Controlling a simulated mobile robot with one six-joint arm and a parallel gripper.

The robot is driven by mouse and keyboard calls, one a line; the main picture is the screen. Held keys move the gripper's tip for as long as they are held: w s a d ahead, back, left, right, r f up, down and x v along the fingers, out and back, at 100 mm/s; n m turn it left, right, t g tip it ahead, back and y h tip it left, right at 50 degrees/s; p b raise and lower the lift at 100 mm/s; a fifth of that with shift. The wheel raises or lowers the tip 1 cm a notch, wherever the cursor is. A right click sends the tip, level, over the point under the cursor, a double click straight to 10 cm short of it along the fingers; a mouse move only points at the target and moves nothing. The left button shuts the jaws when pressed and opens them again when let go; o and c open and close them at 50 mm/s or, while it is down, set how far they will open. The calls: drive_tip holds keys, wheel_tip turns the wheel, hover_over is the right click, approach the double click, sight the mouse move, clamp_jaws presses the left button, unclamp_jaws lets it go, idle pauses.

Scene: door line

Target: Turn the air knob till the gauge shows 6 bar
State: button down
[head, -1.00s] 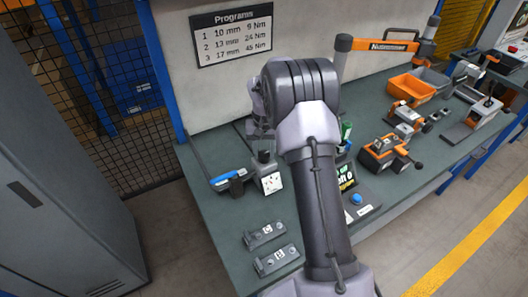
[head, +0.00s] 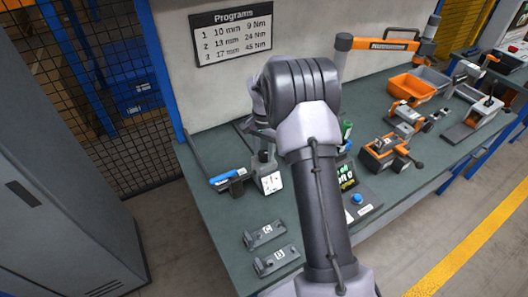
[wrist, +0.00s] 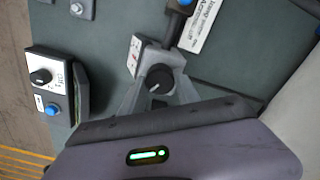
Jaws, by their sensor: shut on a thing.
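The air knob (wrist: 159,77) is round and black with a white line on top. In the wrist view my gripper (wrist: 158,84) has its grey fingers on either side of it, shut on it from above. In the head view the knob (head: 263,156) sits on the regulator below my wrist. The gauge (head: 272,183) has a white square face on the front of the regulator. It shows in the wrist view at a steep angle (wrist: 136,54). Its needle and numbers are too small to read.
A blue-and-black tool (head: 230,178) lies left of the gauge. Two grey blocks (head: 270,248) lie near the front edge. A control box (wrist: 50,88) with a dial and blue button stands to the right in the head view. A Programs board (head: 231,33) hangs behind.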

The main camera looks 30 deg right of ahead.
sight(264, 153)
drive_tip(key=m+b, duration=0.1)
drive_tip(key=m, duration=0.4)
drive_tip(key=shift+m, duration=0.3)
drive_tip(key=m+b, duration=0.1)
drive_tip(key=m, duration=0.4)
drive_tip(key=shift+m, duration=0.3)
drive_tip(key=c, duration=0.9)
unclamp_jaws()
wheel_tip(264, 153, up, 18)
drive_tip(key=p, duration=0.5)
drive_tip(key=shift+f, duration=0.25)
